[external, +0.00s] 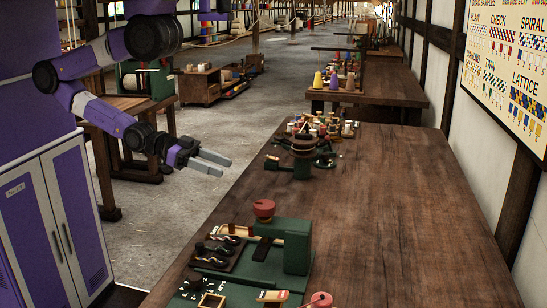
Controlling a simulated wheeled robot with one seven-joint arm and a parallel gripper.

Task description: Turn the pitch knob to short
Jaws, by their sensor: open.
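A dark green braiding-type machine (297,250) stands on the near part of the long wooden table (400,200). A round red knob (264,208) sits on its top left, and a second pinkish-red knob (320,299) shows at the bottom edge, partly cut off. I cannot tell which is the pitch knob, and no marking for short is readable. My gripper (222,166) is open and empty, its two grey fingers pointing right. It hangs above the floor side of the table, left of and apart from the machine and both knobs.
A green clamp-like stand (300,160) and several spools (325,128) stand further back. The table's right side is bare. A pattern chart (508,65) hangs on the right wall.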

